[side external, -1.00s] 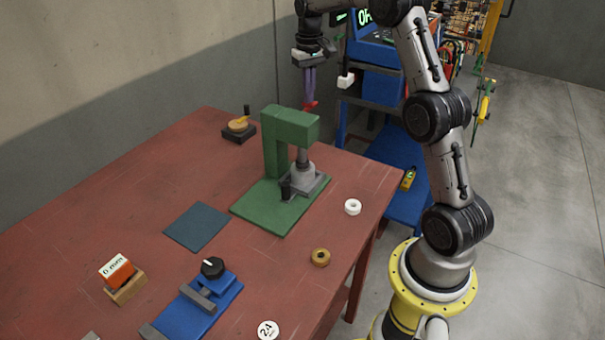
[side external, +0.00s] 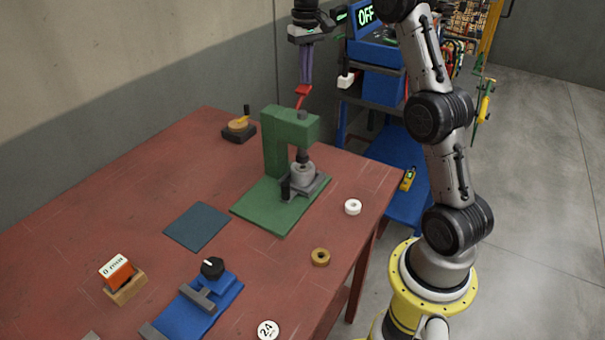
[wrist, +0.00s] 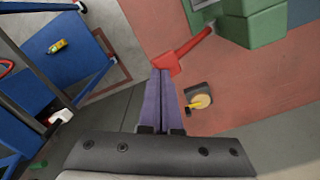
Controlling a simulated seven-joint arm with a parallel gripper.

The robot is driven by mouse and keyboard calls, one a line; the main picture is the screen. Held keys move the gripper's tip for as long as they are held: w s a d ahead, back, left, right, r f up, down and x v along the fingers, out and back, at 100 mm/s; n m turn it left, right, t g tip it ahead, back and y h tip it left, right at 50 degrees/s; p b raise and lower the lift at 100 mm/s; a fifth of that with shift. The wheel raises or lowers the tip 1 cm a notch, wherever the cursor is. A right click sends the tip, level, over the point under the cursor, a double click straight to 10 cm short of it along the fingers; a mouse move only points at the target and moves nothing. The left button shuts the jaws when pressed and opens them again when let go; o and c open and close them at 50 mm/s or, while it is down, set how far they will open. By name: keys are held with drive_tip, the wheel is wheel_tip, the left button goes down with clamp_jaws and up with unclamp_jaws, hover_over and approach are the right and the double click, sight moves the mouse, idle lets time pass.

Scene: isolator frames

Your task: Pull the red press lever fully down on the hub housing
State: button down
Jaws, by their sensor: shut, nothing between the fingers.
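The red press lever (side external: 303,91) stands tilted upward behind the green press (side external: 292,125) in the side view. In the wrist view, the red lever (wrist: 190,50) runs from the press to a flat paddle end. My gripper (side external: 304,84) is shut and empty, its purple fingers pointing down at the lever's upper end. In the wrist view, the tips of my gripper (wrist: 160,70) meet the paddle's edge; I cannot tell whether they touch. The grey hub housing (side external: 303,173) sits in the fixture on the press base, below the dark ram (side external: 303,156), which looks raised.
A black block with a yellow pointer (side external: 239,127) stands behind the press. A blue fixture (side external: 205,300) is in front. A blue cart (side external: 380,85) stands beyond the table.

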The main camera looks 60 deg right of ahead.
drive_tip(key=shift+a+r, duration=0.25)
drive_tip(key=shift+r, duration=0.7)
drive_tip(key=shift+a+r, duration=0.2)
drive_tip(key=shift+r, duration=0.7)
